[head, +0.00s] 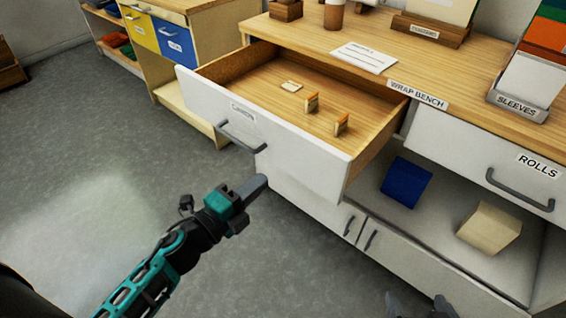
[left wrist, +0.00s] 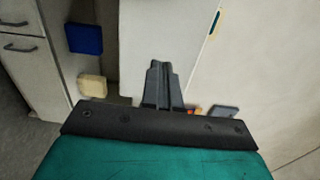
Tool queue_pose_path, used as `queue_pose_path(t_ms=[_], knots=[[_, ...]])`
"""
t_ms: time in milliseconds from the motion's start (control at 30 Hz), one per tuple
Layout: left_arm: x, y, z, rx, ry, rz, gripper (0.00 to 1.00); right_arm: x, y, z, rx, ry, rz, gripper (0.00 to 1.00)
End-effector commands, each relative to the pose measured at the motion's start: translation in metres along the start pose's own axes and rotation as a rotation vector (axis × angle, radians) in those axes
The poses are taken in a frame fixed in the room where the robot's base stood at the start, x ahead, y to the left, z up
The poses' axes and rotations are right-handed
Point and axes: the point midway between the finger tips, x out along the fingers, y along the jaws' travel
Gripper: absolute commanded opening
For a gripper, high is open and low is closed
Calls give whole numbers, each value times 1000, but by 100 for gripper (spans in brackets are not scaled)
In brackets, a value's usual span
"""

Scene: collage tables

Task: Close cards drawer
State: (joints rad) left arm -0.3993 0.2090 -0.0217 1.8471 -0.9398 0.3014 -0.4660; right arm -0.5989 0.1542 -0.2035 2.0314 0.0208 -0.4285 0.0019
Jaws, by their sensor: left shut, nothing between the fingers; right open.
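The cards drawer (head: 190,96) stands pulled well out of the wrap bench in the head view. It has a white front, a grey bar handle (head: 241,135) and a small label. Inside lie a flat card (head: 291,86) and two small orange-and-tan items (head: 312,103). My left gripper (head: 258,184) is shut and empty, in front of and below the drawer front, apart from the handle as far as I can tell. Its shut fingers also show in the left wrist view (left wrist: 162,85). My right gripper (head: 420,306) is open at the bottom edge, partly cut off.
The wrap bench top (head: 322,40) holds a paper sheet (head: 364,58) and a sleeves holder (head: 520,100). Right of the drawer is the shut rolls drawer (head: 480,160). Below, an open shelf holds a blue block (head: 406,183) and a beige block (head: 488,228). Grey floor at left is clear.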

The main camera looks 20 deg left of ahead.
Motion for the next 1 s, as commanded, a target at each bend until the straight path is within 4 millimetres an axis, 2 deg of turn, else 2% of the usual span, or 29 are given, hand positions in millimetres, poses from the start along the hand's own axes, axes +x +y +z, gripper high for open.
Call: queue_pose_path(t_ms=[33,200,400,600,1000], knots=[[11,-1,0,1,1,-3,0,0,0,0,2,-1,2,91],[43,-1,0,0,0,-2,0,0,2,3,8,-7,8,91],[69,0,0,-2,0,-1,0,1,3,6,11,-13,12,91],[80,0,0,-2,-1,0,0,-1,2,8,12,-18,11,91],[80,0,0,-2,-1,1,0,-2,2,6,7,-13,8,91]])
